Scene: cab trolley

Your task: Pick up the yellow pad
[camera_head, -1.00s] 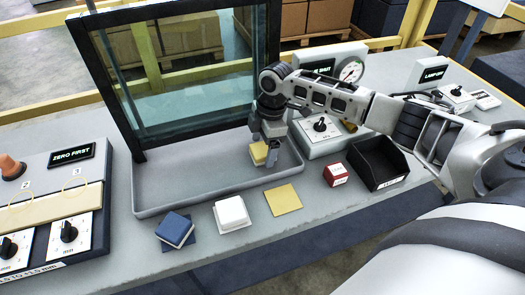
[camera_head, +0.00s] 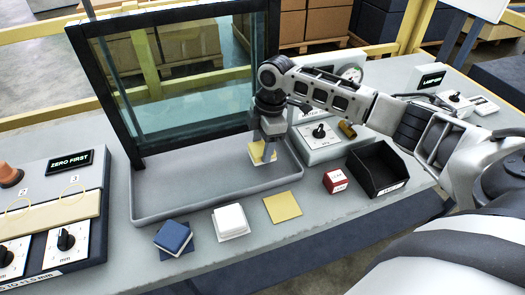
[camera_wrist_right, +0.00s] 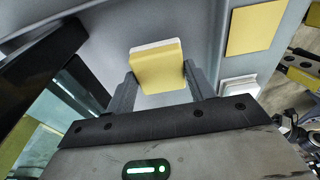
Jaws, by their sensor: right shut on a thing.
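The yellow pad (camera_head: 257,154), with a white layer on one face, is between the fingers of my right gripper (camera_head: 267,151). In the right wrist view the fingers stand on either side of the yellow pad (camera_wrist_right: 157,72), shut on it. In the head view, the gripper and pad show over the right part of the grey tray (camera_head: 185,200). Whether the pad touches the tray is hard to tell. My left gripper is not in view.
A flat yellow square (camera_head: 283,207), a white pad (camera_head: 230,221) and a blue pad (camera_head: 174,237) lie along the bench front. A glass pane in a black frame (camera_head: 137,150) stands behind the tray. A red box (camera_head: 335,180) and a black bin (camera_head: 382,170) are to the right.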

